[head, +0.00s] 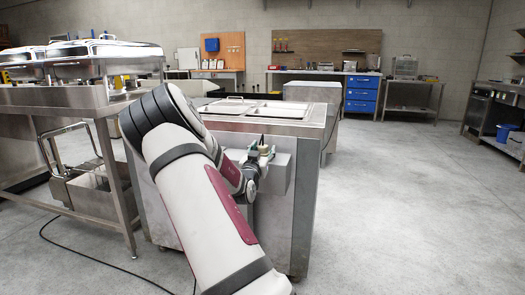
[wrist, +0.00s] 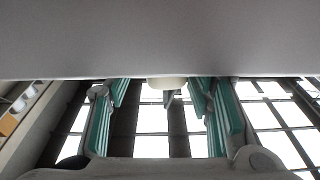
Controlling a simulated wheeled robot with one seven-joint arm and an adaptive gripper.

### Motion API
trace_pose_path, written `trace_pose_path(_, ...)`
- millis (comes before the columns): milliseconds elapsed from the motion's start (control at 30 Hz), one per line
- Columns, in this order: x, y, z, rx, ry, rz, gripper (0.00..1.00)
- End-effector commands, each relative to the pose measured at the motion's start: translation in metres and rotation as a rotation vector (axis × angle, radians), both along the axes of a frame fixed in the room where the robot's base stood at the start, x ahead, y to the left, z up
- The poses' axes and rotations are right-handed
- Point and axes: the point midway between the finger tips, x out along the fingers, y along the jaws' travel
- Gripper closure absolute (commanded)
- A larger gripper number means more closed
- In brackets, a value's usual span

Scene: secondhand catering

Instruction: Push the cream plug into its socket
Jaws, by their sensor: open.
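The cream plug (wrist: 167,83) shows in the wrist view at the lower edge of a broad grey face, with a small dark part below it. My gripper (wrist: 160,92) is open, its green-padded fingers on either side of the plug. A gap shows on the left; the right finger looks very close, and I cannot tell if it touches. In the head view my gripper (head: 262,153) is at a grey box (head: 278,172) on the cabinet's front. The plug is too small there to make out clearly, and the socket opening is hidden.
The steel cabinet (head: 305,215) with lidded pans on top stands right in front of me. A steel table (head: 120,190) with chafing dishes is on the left. A black cable (head: 95,258) lies on the floor. The floor on the right is clear.

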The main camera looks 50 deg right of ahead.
Motion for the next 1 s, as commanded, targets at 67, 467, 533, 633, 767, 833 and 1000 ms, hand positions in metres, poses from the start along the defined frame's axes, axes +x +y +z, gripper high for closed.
trace_pose_path(67,0.006,0.008,-0.023,0.037,0.039,0.015,0.42)
trace_pose_path(467,-0.015,0.053,-0.02,0.021,0.025,0.015,0.42)
trace_pose_path(533,-0.019,0.061,-0.019,0.019,0.022,0.014,0.42)
trace_pose_path(633,-0.025,0.069,-0.018,0.013,0.016,0.009,0.42)
trace_pose_path(767,-0.03,0.075,-0.014,0.007,0.009,0.005,0.42)
trace_pose_path(833,-0.031,0.075,-0.013,0.004,0.006,0.004,0.42)
trace_pose_path(1000,-0.032,0.075,-0.011,0.0,0.002,0.002,0.42)
